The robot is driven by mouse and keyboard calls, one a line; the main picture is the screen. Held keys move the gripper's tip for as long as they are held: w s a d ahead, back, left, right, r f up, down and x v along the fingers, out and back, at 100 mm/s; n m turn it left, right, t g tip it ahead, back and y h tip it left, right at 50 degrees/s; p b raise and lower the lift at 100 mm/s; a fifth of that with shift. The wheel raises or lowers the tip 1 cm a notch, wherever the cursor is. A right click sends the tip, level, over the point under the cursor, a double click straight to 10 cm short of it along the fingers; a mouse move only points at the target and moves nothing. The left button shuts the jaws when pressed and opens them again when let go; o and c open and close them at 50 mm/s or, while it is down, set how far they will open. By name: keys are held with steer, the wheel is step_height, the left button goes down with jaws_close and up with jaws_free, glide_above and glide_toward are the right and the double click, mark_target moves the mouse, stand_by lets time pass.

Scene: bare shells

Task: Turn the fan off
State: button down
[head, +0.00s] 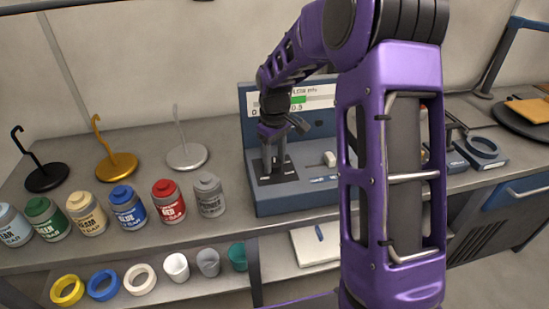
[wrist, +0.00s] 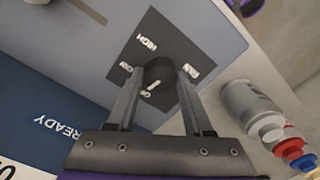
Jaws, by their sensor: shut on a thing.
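A blue-grey console (head: 300,203) stands on the bench, with a dark square dial plate (head: 264,181) on its left side. My gripper (wrist: 160,76) is shut on the knob, one finger on each side. In the head view my gripper (head: 276,163) comes down onto the plate from above.
A white gauge panel (head: 318,97) with a green patch is on the console's back. Several bottles, including a grey one (head: 209,195) and a red one (head: 169,202), stand left of the console. Hook stands (head: 186,155) are behind them. My arm hides the console's right part.

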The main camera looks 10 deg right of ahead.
mark_target(274, 162)
steer(key=shift+n, duration=1.1)
steer(key=shift+c, duration=1.5)
jaws_free()
step_height(274, 162, up, 18)
steer(key=shift+f, duration=0.25)
